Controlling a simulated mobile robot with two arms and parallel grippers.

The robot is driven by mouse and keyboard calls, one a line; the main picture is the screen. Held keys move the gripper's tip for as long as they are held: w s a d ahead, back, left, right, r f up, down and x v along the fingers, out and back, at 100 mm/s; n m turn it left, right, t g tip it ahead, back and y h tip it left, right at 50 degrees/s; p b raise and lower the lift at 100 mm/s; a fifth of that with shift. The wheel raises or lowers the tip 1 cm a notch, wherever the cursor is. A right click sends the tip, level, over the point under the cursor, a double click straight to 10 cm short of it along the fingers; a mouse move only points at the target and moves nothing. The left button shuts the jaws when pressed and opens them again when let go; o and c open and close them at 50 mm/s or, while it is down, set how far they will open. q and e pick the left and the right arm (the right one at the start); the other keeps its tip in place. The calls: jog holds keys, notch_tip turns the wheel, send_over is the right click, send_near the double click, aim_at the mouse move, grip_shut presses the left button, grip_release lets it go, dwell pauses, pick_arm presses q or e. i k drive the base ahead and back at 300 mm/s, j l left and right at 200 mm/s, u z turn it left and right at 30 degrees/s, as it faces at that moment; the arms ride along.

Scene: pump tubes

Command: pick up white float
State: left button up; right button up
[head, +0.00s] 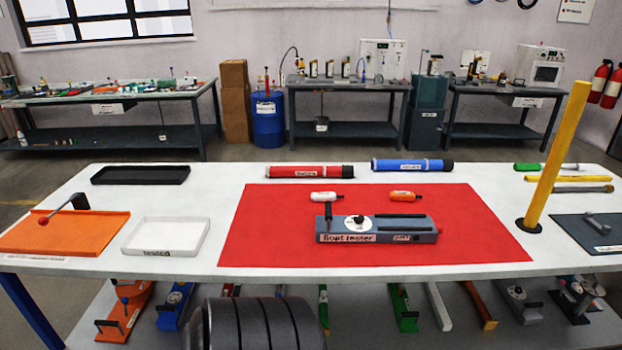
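The white float (326,197) lies on the red mat (262,228), behind the left end of the grey float tester (376,230). A short dark upright post on the tester stands just in front of the white float. Neither of my grippers shows in the head view.
A red tube (310,172) and a blue tube (412,165) lie along the table's back. A tall yellow post (556,160) rises at the right. A black tray (140,175), a white tray (166,237) and an orange tray (52,232) stand at the left.

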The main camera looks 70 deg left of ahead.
aim_at(316, 196)
jog(key=u, duration=2)
jog(key=j+z, duration=0.1)
